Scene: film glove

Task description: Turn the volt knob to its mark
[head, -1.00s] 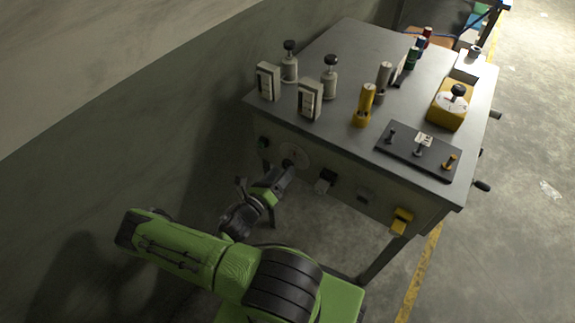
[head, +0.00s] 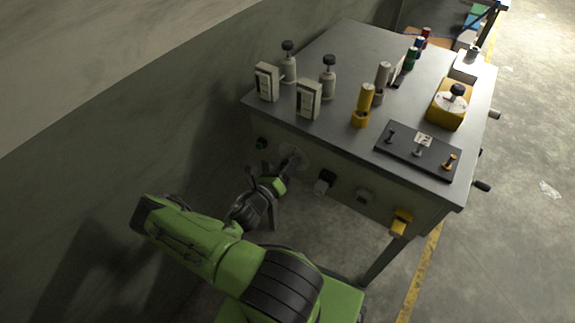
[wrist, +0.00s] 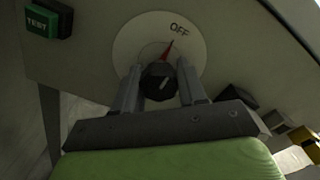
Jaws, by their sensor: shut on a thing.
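The volt knob (wrist: 158,80) is dark and round with a short white line on its face. It sits in front of a pale round dial plate (wrist: 130,42) marked "OFF", with a red pointer (wrist: 167,50) directed up toward that word. My gripper (wrist: 160,84) is shut on the knob, with one finger on each side of it. In the head view my gripper (head: 288,168) is at the dial plate (head: 301,153) on the front panel of the bench. The knob is hidden there by the fingers.
A green TEST button (wrist: 42,22) is left of the dial. A black switch (head: 324,181), a grey one (head: 365,195) and a yellow one (head: 401,221) sit to the right along the panel. The bench top (head: 340,55) carries several fixtures. A wall is close on the left.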

